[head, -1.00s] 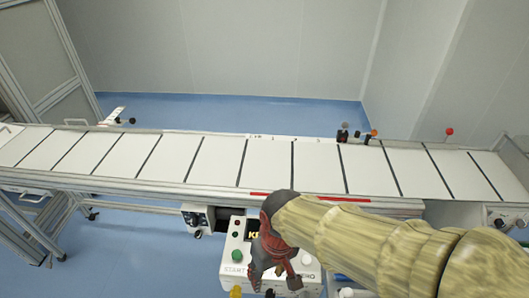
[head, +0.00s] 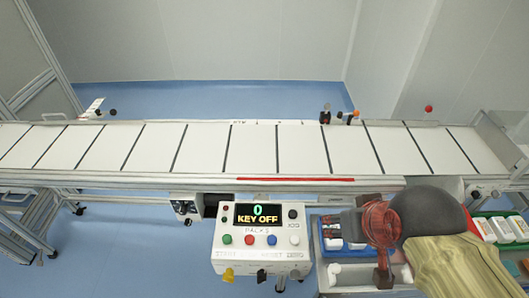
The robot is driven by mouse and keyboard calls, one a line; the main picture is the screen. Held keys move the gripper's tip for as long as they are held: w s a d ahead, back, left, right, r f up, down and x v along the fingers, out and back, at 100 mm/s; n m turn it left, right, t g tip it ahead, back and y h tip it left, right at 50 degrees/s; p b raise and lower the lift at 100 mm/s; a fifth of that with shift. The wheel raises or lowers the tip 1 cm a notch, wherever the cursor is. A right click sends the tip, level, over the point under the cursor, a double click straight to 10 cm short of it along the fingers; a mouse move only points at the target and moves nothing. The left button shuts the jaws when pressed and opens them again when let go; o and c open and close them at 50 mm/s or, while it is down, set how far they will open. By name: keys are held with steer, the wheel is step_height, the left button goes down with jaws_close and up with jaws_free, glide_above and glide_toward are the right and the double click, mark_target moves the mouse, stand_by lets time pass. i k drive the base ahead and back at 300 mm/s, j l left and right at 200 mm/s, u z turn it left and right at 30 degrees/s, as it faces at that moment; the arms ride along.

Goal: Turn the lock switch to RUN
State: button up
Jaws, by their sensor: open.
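The control box (head: 222,262) stands in front of the conveyor, its display (head: 258,215) reading "0" and "KEY OFF". Its sloped face has a row of coloured buttons, including a green one (head: 227,239), and a black knob (head: 293,213) at upper right. A yellow part (head: 229,275) and a black part (head: 262,275) stick out at its front lower edge. I cannot tell for certain which part is the lock switch; no RUN label is readable. My gripper (head: 372,238) is open, right of the box and apart from it, above the bins.
The long white conveyor (head: 250,150) runs across behind the box. A blue bin (head: 326,245) with white items lies under and beside my gripper. A green bin (head: 515,225) is at far right. Blue floor shows left of the box.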

mark_target(228, 276)
steer(key=j+u, duration=0.1)
steer(key=u, duration=1.25)
steer(key=k+l, duration=0.3)
steer(key=l, duration=0.2)
